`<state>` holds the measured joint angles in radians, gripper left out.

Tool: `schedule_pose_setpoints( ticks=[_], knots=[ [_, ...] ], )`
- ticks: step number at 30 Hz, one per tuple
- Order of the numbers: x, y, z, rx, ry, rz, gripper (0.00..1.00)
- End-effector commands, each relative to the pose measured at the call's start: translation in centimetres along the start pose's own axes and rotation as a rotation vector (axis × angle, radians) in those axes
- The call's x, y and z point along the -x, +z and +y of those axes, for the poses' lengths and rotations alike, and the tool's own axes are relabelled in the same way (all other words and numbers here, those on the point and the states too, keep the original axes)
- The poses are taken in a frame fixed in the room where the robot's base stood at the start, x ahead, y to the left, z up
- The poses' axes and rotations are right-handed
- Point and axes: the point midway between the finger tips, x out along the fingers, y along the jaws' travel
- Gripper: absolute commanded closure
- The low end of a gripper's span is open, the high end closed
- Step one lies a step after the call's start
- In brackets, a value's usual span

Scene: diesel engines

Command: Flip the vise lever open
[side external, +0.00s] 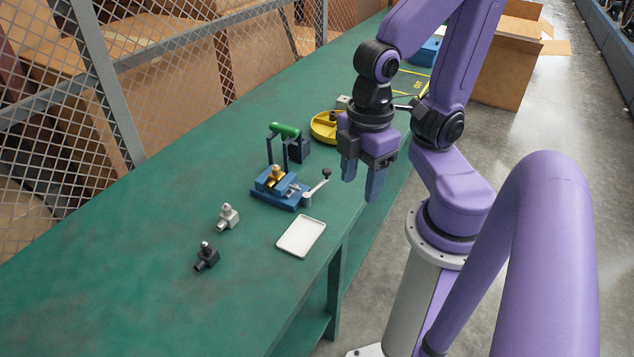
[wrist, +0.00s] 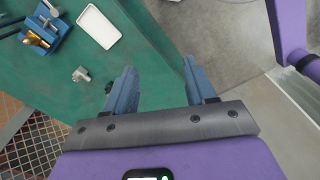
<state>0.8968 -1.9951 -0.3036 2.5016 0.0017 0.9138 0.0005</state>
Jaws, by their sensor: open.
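A small blue vise (side external: 278,190) stands on the green bench, with a brass-coloured part (side external: 275,173) at its jaws. Its silver lever (side external: 318,187) with a black knob sticks out on the right side, angled upward. My gripper (side external: 360,188) is open and empty, pointing down near the bench's right edge. It is to the right of the vise and above it, apart from the lever. In the wrist view its fingers (wrist: 165,85) are spread, with nothing between them.
A white tray (side external: 301,237) lies in front of the vise. A grey fitting (side external: 228,217) and a black fitting (side external: 206,257) stand to the left. A green-handled dark fixture (side external: 287,132) and a yellow round dish (side external: 325,127) are behind. The bench's front left is clear.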

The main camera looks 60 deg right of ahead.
Motion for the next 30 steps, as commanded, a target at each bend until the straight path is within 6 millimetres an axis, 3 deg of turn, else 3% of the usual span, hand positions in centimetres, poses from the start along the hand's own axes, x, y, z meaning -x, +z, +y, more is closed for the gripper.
schedule_pose_setpoints(
  ticks=[1, 4, 5, 11, 18, 25, 30],
  knots=[
    [0.0, -0.1, 0.1, -0.007, 0.000, -0.001, 0.62],
    [0.0, -0.7, 0.8, -0.037, 0.002, -0.007, 0.95],
    [0.0, -0.9, 1.1, -0.052, 0.003, -0.010, 1.00],
    [-0.4, -3.1, 4.8, -0.204, 0.006, -0.040, 1.00],
    [-1.4, -4.8, 11.1, -0.412, 0.003, -0.078, 1.00],
    [-3.0, -4.6, 17.8, -0.610, -0.008, -0.113, 1.00],
    [-4.6, -3.1, 22.8, -0.756, -0.022, -0.138, 1.00]
  ],
)
